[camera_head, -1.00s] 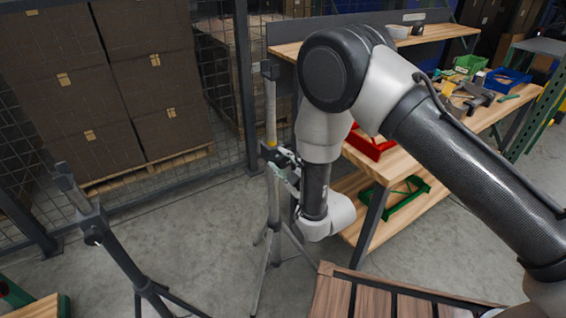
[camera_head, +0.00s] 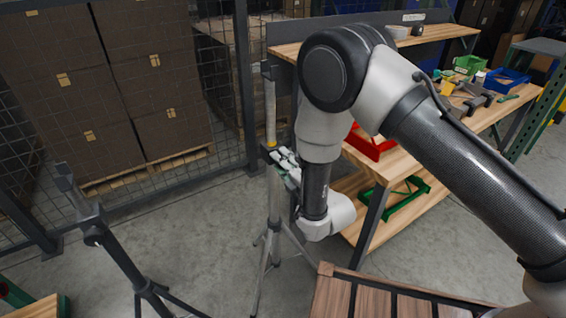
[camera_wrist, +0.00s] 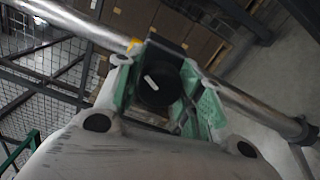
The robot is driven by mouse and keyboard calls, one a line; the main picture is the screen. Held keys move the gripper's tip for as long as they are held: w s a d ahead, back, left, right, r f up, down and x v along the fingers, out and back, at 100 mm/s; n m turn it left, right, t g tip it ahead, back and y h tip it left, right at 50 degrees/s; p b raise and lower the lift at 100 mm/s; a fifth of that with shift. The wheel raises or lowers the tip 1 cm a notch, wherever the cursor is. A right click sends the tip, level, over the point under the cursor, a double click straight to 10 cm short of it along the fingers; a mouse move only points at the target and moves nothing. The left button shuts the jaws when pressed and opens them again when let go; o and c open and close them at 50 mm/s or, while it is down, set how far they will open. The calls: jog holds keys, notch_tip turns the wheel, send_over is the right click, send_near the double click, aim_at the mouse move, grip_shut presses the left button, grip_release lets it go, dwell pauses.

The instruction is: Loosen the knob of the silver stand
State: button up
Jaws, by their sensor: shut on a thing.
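The silver stand (camera_head: 272,105) is a slim upright pole on a tripod, left of my arm in the head view. Its pole also crosses the wrist view diagonally (camera_wrist: 235,97). A yellow band (camera_wrist: 135,46) marks the pole close to the knob. The black round knob (camera_wrist: 158,86), with a white mark on its face, sits between the green-padded fingers in the wrist view. My gripper (camera_head: 275,156) is shut on this knob at the side of the pole. In the head view my gripper hides the knob.
A dark grey stand (camera_head: 120,255) stands at the left. A workbench (camera_head: 375,165) with red and green bins is behind my arm. Mesh fencing and stacked cartons (camera_head: 110,85) stand at the back. A slatted wooden top (camera_head: 335,298) is at the front.

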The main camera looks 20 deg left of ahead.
jog(key=shift+n, duration=0.8)
jog(key=shift+f, duration=0.1)
jog(key=o, duration=1)
jog(key=v, duration=0.7)
jog(key=shift+s+d, duration=0.15)
jog(key=shift+d, duration=0.05)
